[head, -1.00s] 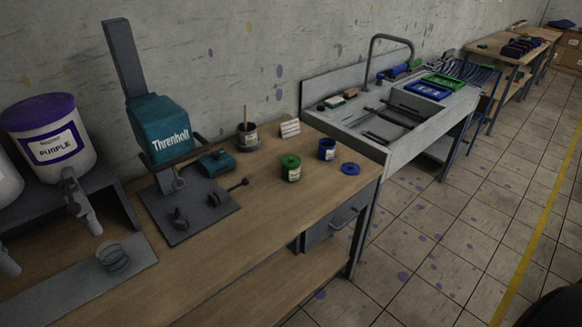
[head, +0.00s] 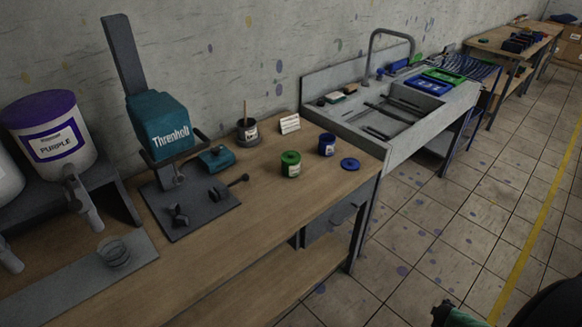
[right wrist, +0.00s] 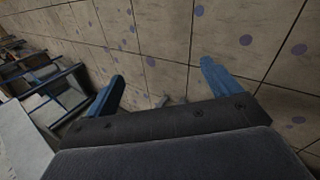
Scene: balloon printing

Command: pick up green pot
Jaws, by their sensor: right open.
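The green pot (head: 290,165) stands upright on the wooden workbench (head: 235,215), with a green lid and a pale label. A blue pot (head: 327,145) stands behind it to the right, and a blue lid (head: 350,164) lies flat beside them. In the right wrist view my right gripper (right wrist: 160,88) is open and empty, its two blue fingers spread above the tiled floor. The green pot is not in that view. My left gripper is not in view.
A teal press (head: 160,128) on a dark plate stands left of the pot. Behind are a dark pot with a stick (head: 248,132) and a small white card (head: 290,124). A sink (head: 390,125) adjoins the bench's right end. The bench front is clear.

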